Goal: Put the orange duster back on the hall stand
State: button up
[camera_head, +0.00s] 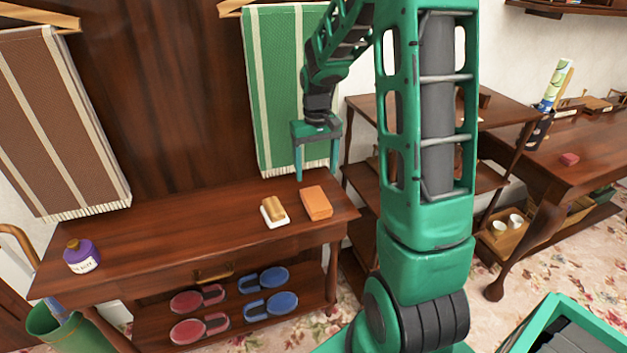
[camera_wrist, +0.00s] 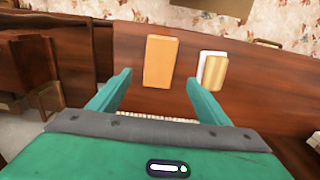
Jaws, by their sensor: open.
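The orange duster (camera_head: 316,202), a folded block shape, lies flat on the top of the dark wooden hall stand (camera_head: 180,222), near its right end. My gripper (camera_head: 316,174) is open and empty, pointing down above the back right of the stand top. In the wrist view the duster (camera_wrist: 160,61) shows just beyond the open fingertips (camera_wrist: 158,79), roughly centred between them, with no finger seen touching it. A brush with a tan top and white base (camera_head: 274,211) lies just left of the duster; it also shows in the wrist view (camera_wrist: 213,71).
A purple bottle (camera_head: 82,256) stands at the stand's left end. Red and blue slippers (camera_head: 262,294) lie on the lower shelf. Brown (camera_head: 60,120) and green (camera_head: 275,85) striped towels hang behind. The middle of the stand top is clear. Shelves (camera_head: 365,178) stand to the right.

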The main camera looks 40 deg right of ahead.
jog(key=s+a+r+m, duration=0.1)
jog(key=s+r, duration=0.3)
jog(key=s, duration=1)
jog(key=s+a+r+m, duration=0.2)
jog(key=s+a+r, duration=0.1)
jog(key=s, duration=1.1)
jog(key=shift+s+a+r, duration=0.15)
jog(key=shift+s+r, duration=0.2)
jog(key=shift+r, duration=0.2)
jog(key=shift+w+f, duration=0.2)
jog(key=shift+w, duration=0.15)
